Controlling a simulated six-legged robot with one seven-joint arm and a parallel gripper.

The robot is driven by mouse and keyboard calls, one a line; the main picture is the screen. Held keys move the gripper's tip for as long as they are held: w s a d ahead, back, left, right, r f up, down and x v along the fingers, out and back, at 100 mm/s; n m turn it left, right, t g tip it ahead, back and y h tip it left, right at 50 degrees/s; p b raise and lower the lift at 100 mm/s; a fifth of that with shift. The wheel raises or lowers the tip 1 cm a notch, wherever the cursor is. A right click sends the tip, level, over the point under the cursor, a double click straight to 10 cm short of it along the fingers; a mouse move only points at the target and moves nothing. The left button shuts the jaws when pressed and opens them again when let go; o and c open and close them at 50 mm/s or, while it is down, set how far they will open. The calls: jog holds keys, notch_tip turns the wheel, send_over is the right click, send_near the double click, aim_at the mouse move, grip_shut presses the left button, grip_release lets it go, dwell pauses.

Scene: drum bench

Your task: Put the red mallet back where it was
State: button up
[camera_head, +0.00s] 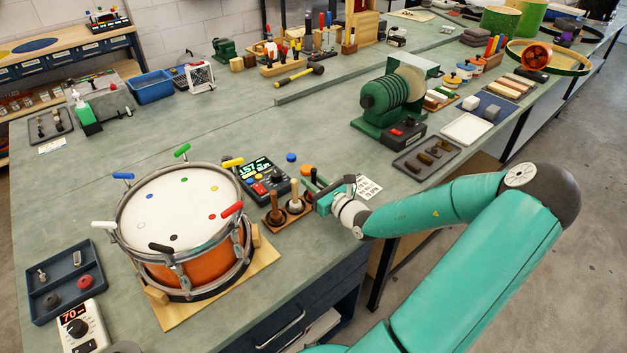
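A small wooden stand (287,218) sits on the bench right of the drum and holds short mallets upright. One mallet at its left has a reddish-brown head (276,217) and a wooden handle. Beside it is a mallet with a white head (295,204). My gripper (317,193) is low at the right end of the stand, by a dark upright handle (314,177). The fingers partly hide that end, and I cannot tell whether they hold anything. No mallet is clearly red at this size.
The orange drum (205,265) stands left of the stand, with coloured-handled keys around its rim. A black device with a lit screen (262,178) is just behind the stand. A green machine (390,100) stands farther back.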

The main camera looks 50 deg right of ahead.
jog(key=shift+o, duration=0.6)
jog(key=shift+s+r, duration=0.1)
jog(key=shift+r, duration=0.1)
jog(key=s, duration=0.4)
jog(key=s+a, duration=0.1)
jog(key=s, duration=0.6)
jog(key=shift+s+a+f, duration=0.1)
jog(key=shift+s+a, duration=0.1)
jog(key=shift+s, duration=0.2)
